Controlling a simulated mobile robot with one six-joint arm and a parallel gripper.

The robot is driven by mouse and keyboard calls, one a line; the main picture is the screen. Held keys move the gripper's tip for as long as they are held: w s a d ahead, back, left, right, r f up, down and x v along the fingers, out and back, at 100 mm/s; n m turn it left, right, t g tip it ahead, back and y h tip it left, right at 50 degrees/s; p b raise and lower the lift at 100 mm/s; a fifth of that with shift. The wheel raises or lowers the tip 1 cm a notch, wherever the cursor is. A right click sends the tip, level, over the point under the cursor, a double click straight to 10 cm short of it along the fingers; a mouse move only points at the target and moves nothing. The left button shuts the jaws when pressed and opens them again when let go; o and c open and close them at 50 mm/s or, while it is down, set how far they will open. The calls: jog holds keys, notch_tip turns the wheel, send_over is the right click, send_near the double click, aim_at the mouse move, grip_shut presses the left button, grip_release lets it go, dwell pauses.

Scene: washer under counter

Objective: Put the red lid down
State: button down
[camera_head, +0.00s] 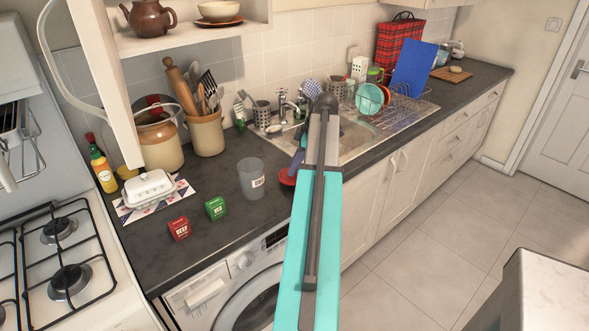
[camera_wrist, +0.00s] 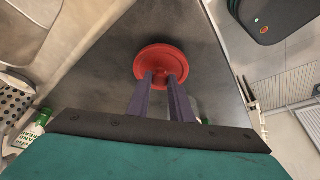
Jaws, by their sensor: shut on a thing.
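The red lid (camera_wrist: 166,62) is a round disc, held at its near side between the two fingers of my gripper (camera_wrist: 164,80) in the wrist view. In the head view the lid (camera_head: 288,177) shows as a small red edge left of my arm, over the dark counter (camera_head: 225,232) near its front edge. My arm hides most of the lid and gripper there. I cannot tell whether the lid touches the counter or is just above it.
A clear grey container (camera_head: 251,180) stands close left of the lid. A green box (camera_head: 215,208) and a red box (camera_head: 179,229) lie further left. The sink (camera_head: 350,138) and dish rack (camera_head: 395,105) are to the right. The washer (camera_head: 235,290) is below.

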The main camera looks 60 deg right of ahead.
jog(key=shift+f, duration=0.95)
jog(key=shift+f, duration=0.1)
jog(key=c, duration=1.6)
grip_release()
jog(key=shift+s+r, duration=0.1)
jog(key=shift+r, duration=0.1)
jog(key=shift+b+v, duration=0.95)
jog(key=shift+v, duration=4.95)
jog(key=shift+s, duration=0.1)
